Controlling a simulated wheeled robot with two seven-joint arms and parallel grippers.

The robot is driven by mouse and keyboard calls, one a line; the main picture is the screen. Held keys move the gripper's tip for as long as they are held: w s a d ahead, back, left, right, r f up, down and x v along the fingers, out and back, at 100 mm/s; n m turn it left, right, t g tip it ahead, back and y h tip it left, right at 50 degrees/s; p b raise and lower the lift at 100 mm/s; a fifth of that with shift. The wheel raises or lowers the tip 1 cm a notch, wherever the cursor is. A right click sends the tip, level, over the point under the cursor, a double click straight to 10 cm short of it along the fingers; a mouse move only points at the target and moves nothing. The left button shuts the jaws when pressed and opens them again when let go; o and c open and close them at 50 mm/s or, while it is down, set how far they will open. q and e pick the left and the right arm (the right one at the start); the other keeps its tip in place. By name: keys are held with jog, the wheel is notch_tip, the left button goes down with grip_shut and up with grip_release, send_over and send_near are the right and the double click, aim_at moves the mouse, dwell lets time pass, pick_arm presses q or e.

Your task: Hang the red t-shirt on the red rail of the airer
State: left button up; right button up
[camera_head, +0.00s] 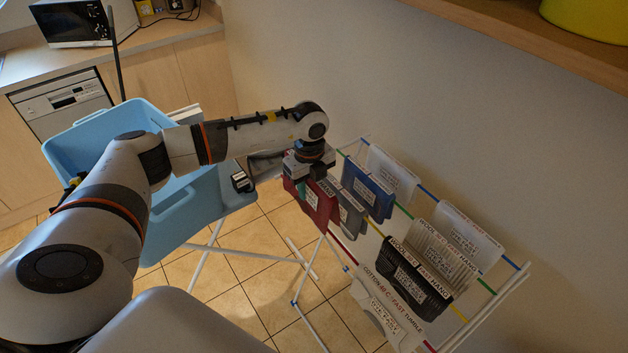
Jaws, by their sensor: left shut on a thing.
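The red t-shirt (322,206) is a small dark red folded cloth with a white label, at the far left end of the airer (497,309). My left gripper (308,170) is right above it and shut on its upper part, pointing down. The red rail (341,251) shows as a short bare stretch just below and to the right of the red t-shirt. The gripper and cloth hide the far end of this rail. I cannot tell whether the cloth lies over the rail or beside it. My right gripper is not in view.
Grey, blue, black and white clothes hang on the other rails, with a pale garment (391,312) at the red rail's near end. A blue basket (195,215) stands left of the airer. The wall is close behind, and a wooden shelf (520,38) juts out upper right.

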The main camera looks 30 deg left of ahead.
aim_at(310, 216)
pick_arm(q)
notch_tip(310, 216, down, 3)
jog(key=shift+w+r+b, duration=0.1)
jog(key=shift+r+b, duration=0.1)
jog(key=shift+b, duration=0.55)
jog(key=shift+f+b, duration=3.35)
jog(key=shift+f, duration=1.35)
jog(key=o, duration=1.1)
jog(key=shift+o, duration=0.2)
notch_tip(310, 216, up, 12)
jog(key=shift+b, duration=1.05)
